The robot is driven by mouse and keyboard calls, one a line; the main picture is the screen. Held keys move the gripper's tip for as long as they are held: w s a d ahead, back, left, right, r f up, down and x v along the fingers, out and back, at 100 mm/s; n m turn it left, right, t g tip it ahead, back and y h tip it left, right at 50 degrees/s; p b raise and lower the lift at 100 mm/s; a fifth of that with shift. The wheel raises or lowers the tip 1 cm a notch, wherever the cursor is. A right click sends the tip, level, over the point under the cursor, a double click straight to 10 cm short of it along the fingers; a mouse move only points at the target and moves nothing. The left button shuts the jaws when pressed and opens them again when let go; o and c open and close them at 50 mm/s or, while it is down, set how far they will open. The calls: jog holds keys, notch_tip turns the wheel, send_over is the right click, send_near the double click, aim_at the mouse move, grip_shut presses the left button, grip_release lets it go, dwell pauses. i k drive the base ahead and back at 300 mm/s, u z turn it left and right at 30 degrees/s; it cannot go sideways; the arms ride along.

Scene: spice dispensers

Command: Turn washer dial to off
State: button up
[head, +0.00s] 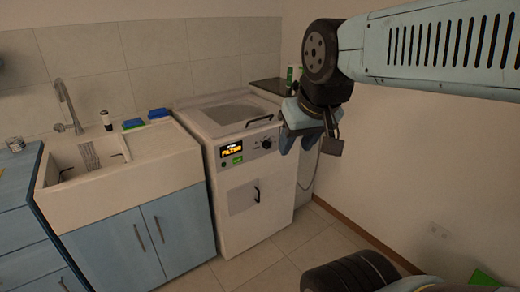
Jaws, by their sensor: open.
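The washer (235,175) is a white appliance standing right of the sink cabinet. Its front panel has a small dark round dial (267,144) at the right, and a lit orange display (232,150) at the left. The dial's pointer setting is too small to read. My gripper (298,147) is open, with blue-grey fingers, and appears just right of the dial in the picture. No contact with the dial shows, and the gap in depth is hard to judge. The gripper covers part of the washer's upper right corner.
A black handle (259,120) sits on the washer's top edge and another (257,194) on its lower door. The sink (85,160) stands at left above blue cabinets (150,245). The wall is close on the right. Tiled floor (270,268) lies clear in front.

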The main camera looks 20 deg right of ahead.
aim_at(265, 145)
jog(key=u, duration=0.45)
jog(key=i, duration=1)
jog(key=z, duration=0.05)
